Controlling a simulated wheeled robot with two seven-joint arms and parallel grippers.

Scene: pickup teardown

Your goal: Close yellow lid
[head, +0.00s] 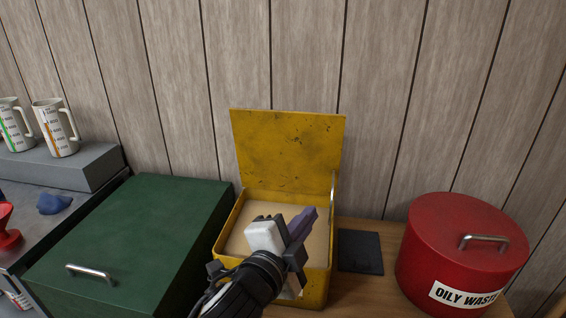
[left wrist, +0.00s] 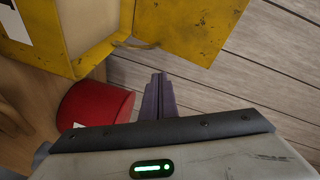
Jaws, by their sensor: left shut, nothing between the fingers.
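The yellow lid (head: 288,150) stands open and upright at the back of the yellow box (head: 317,285), near the wall. In the left wrist view the lid (left wrist: 195,25) is at the upper right and the box (left wrist: 88,60) at the upper left. My left gripper (head: 303,222) is in front of the box's open top in the head view, covering part of its inside and front. Its purple fingers (left wrist: 158,97) are shut and empty. They appear apart from the lid. My right gripper is not in view.
A green box (head: 140,230) stands close on the left. A dark flat plate (head: 360,251) lies right of the yellow box. A red oily waste can (head: 460,250) stands farther right. Measuring jugs (head: 55,128) stand on a grey block at the left. A plank wall (head: 390,90) closes off the back.

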